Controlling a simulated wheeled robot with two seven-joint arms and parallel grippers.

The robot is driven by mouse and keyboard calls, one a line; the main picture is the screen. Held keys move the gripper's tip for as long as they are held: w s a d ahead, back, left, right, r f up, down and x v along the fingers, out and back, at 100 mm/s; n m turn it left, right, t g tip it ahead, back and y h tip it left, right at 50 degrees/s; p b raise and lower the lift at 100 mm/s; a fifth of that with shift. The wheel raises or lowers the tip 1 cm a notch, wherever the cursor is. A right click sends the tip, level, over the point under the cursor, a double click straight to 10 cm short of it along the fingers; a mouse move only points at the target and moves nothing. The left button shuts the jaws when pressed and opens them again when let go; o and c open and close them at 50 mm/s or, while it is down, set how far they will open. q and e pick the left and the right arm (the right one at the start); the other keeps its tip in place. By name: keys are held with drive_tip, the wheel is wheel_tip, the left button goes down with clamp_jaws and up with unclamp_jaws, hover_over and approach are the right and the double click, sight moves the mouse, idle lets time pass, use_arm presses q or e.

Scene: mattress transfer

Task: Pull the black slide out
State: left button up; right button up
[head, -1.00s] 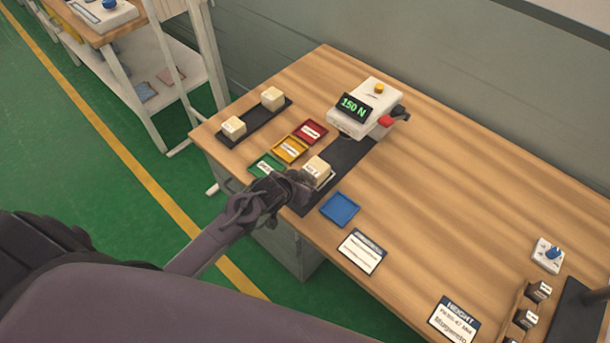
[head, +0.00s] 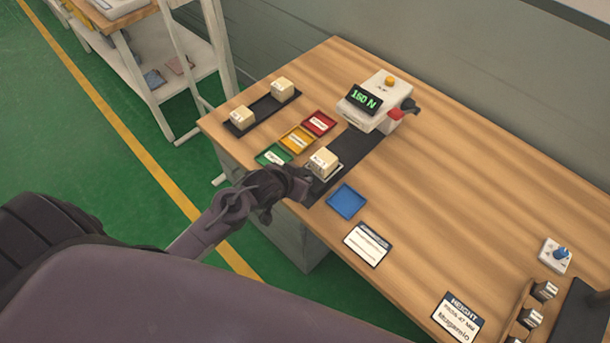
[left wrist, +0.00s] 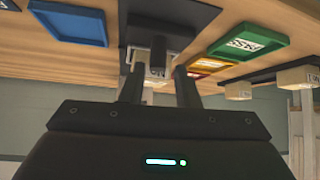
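The black slide (head: 365,150) is a dark flat strip running from under the white press with the 150 N display (head: 374,108) to the table's front edge. A cream cube (head: 323,162) sits on its near part. In the left wrist view the slide (left wrist: 170,35) shows at the top, with a dark knob (left wrist: 157,56) at its end. My left gripper (head: 301,184) is at the slide's front end. In the left wrist view its fingers (left wrist: 160,84) are apart, with the knob seen between their tips; contact cannot be told. My right gripper is not in view.
Green (head: 274,155), yellow (head: 298,139) and red (head: 318,123) trays lie left of the slide, a blue tray (head: 346,201) right of it. A dark strip (head: 262,109) holds two cubes at the far left.

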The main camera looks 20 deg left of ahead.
use_arm(q)
drive_tip(key=shift+v, duration=1.3)
drive_tip(key=s+d+r+g+y, duration=0.1)
drive_tip(key=s+r+g, duration=0.25)
drive_tip(key=s, duration=0.35)
drive_tip(key=s+d+r+g, duration=0.1)
drive_tip(key=s+r+g, duration=0.1)
drive_tip(key=s+r, duration=0.45)
wheel_tip(320, 180, down, 33)
drive_tip(key=s+g+b, duration=0.1)
drive_tip(key=s+b, duration=0.2)
drive_tip(key=s+a+f+g+b, duration=0.1)
drive_tip(key=s+a+f, duration=0.2)
drive_tip(key=s+f, duration=1.6)
drive_tip(key=shift+s+a+f+m, duration=0.15)
drive_tip(key=shift+s+f+m, duration=0.2)
drive_tip(key=shift+f, duration=0.55)
